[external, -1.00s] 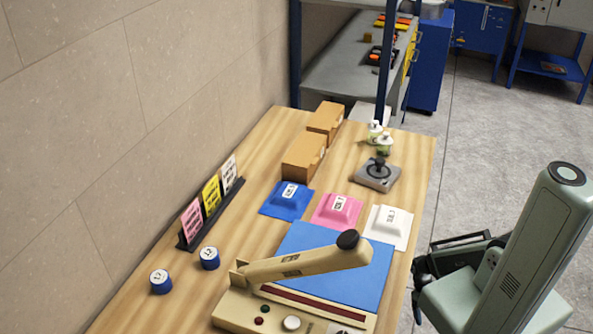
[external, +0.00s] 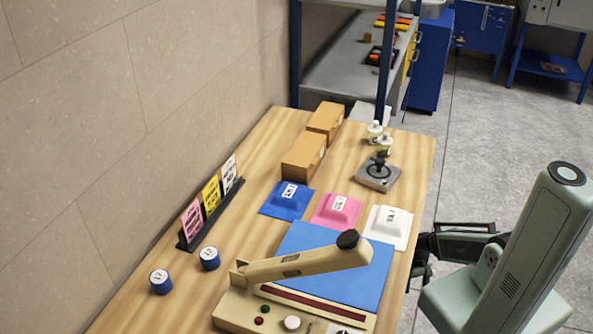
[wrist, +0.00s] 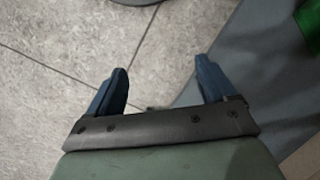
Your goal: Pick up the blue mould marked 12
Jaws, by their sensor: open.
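Two round blue moulds with white tops stand on the wooden table at lower left: the left one (external: 160,281) and the right one (external: 209,258). Each top bears dark marks that look like 12, but I cannot read them surely. A square blue piece (external: 287,200) with a raised, labelled middle lies farther back; its label is too small to read. My gripper (wrist: 163,75) is open and empty in the wrist view, above grey floor. In the external view it is just off the table's right edge, far from the blue moulds, its fingertips unclear.
A beige press (external: 300,264) with a raised lever and a blue mat (external: 330,248) lie between my arm and the round moulds. Pink (external: 337,210) and white (external: 388,226) pieces, a card stand (external: 213,214), cardboard boxes (external: 303,156) and a joystick-like device (external: 378,174) surround them.

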